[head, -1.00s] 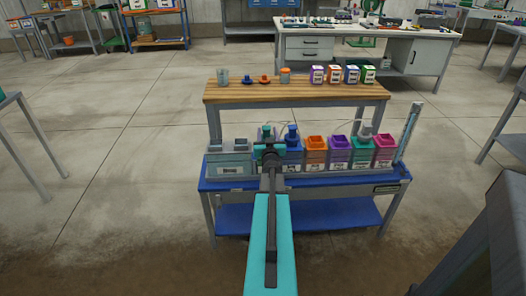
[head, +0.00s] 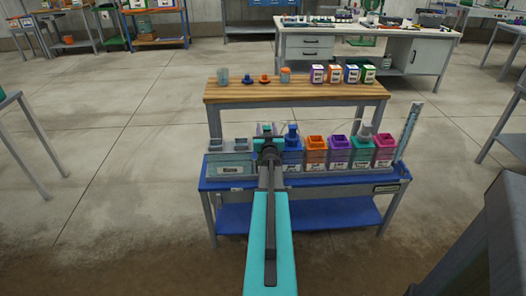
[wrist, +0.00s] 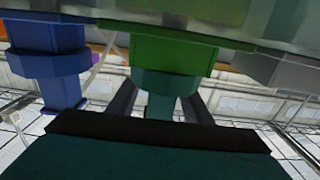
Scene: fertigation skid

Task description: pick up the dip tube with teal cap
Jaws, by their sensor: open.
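The dip tube's teal cap shows in the wrist view as a teal stub (wrist: 172,88) under a wider green block (wrist: 172,54). My gripper (wrist: 158,103) is open, with one dark finger on each side of the teal stub. I cannot tell whether either finger touches it. In the head view my gripper (head: 268,148) is over the row of bins on the blue bench, just left of the blue cap (head: 292,130). A bit of teal (head: 266,128) shows just beyond it. The tube itself is hidden.
The blue cap stands close beside in the wrist view (wrist: 50,65). Grey bins (head: 228,158) are to the left; orange (head: 315,152), purple (head: 338,153), green (head: 361,152) and pink (head: 384,152) bins are to the right. A wooden shelf (head: 290,93) stands behind, with jars and boxes.

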